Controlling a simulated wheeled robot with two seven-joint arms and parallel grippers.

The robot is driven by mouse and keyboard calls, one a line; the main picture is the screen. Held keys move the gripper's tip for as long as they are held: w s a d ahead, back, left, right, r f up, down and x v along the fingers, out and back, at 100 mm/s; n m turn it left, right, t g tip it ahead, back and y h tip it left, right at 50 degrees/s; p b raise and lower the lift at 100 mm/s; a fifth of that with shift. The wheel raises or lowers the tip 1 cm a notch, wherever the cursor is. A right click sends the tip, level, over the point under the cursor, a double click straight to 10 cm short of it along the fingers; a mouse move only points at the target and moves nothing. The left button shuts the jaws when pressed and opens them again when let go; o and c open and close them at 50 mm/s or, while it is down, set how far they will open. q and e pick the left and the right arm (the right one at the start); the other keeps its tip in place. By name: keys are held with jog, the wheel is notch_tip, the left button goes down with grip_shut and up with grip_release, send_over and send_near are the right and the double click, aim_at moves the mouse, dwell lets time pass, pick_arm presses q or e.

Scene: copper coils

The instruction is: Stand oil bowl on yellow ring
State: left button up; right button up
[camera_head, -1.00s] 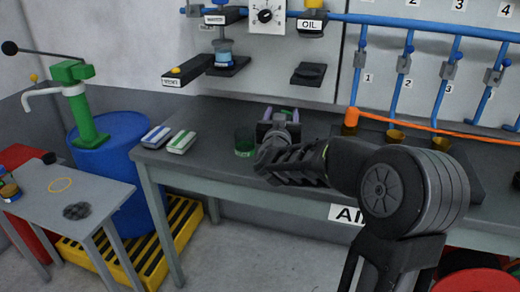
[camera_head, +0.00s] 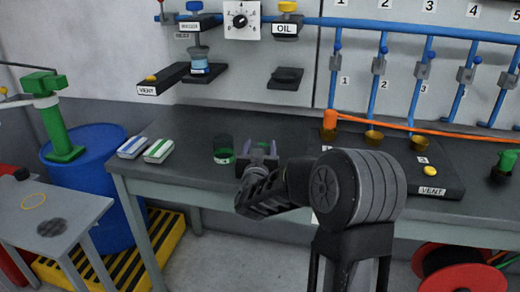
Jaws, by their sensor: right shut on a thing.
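My right gripper (camera_head: 258,152) is just above or behind the front part of the grey bench, beside a green cup. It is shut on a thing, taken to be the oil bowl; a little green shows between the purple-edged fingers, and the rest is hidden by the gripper. The yellow ring (camera_head: 34,202) lies flat on the small grey table at the far left, well away from the gripper, with nothing on it. The OIL unit (camera_head: 285,27) on the wall has no bowl under it. My left gripper is not in view.
The green cup (camera_head: 223,150) stands just left of the gripper. Two striped boxes (camera_head: 158,151) lie further left on the bench (camera_head: 190,176). A blue drum (camera_head: 90,165) with a green pump stands between bench and small table (camera_head: 85,208), which bears a dark patch (camera_head: 52,227).

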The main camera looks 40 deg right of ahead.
jog(key=shift+f, duration=0.1)
jog(key=o, duration=1.5)
jog(key=shift+r, duration=0.25)
jog(key=v, duration=1.2)
jog(key=shift+p, duration=0.3)
jog(key=shift+o, duration=0.3)
